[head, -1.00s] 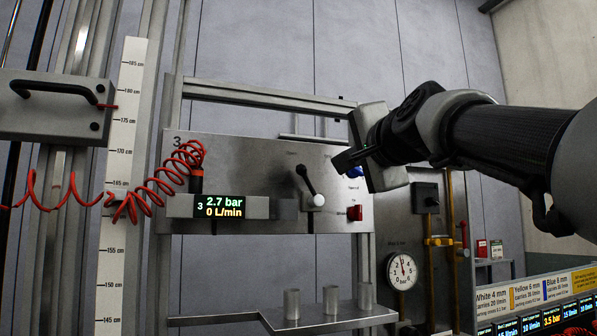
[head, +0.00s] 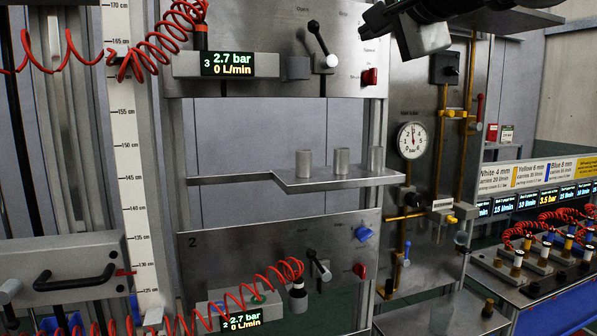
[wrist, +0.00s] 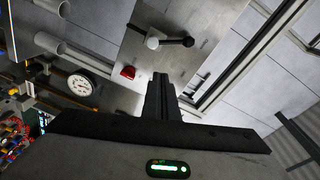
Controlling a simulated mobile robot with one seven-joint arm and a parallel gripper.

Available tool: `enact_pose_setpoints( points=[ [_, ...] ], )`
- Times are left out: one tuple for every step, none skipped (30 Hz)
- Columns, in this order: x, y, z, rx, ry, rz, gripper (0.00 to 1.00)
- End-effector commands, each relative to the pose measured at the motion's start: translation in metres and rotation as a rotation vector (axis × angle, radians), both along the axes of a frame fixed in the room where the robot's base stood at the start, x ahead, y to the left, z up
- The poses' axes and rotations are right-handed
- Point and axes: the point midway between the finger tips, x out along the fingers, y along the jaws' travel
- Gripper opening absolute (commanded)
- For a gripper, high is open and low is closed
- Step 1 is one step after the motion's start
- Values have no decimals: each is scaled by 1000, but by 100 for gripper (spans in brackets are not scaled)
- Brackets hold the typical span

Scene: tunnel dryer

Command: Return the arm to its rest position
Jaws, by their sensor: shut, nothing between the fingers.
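My gripper (head: 372,22) shows at the top of the head view, partly cut off by the frame edge, in front of the upper right of panel 3. In the wrist view its two dark fingers (wrist: 161,80) are together and hold nothing. A red knob (wrist: 128,72) lies just left of the fingertips in that view, and a lever with a white ball (wrist: 152,43) lies beyond them. I cannot tell how far the fingers are from the panel. Most of my arm is outside the head view.
Panel 3 carries a display (head: 227,64), a lever (head: 318,37) and a red knob (head: 370,77). A shelf with several metal cups (head: 304,163) juts out below. Panel 2 (head: 215,262) is lower. A gauge (head: 411,140) and yellow pipes stand right, with a hose bench (head: 545,270) beyond.

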Motion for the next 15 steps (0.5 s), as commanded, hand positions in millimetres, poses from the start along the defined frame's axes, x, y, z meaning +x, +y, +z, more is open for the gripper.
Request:
enact_pose_setpoints(
  points=[
    [-5, 2, -19, -58, 44, 7, 0],
    [-9, 4, -35, -102, 75, 13, 0],
    [-16, 6, -60, -172, 125, 26, 0],
    [-22, 7, -81, -230, 164, 38, 0],
    [-29, 8, -102, -289, 204, 52, 0],
    [-40, 9, -131, -369, 258, 74, 0],
    [-49, 9, -153, -427, 297, 93, 0],
    [-58, 9, -174, -486, 336, 113, 0],
    [-72, 9, -202, -562, 387, 144, 0],
    [-83, 9, -222, -618, 424, 168, 0],
    [-94, 8, -242, -671, 460, 194, 0],
    [-110, 6, -269, -742, 509, 230, 0],
    [-122, 4, -288, -791, 544, 257, 0],
    [-134, 3, -305, -839, 576, 286, 0],
    [-150, 0, -327, -899, 616, 323, 0]
  ],
)
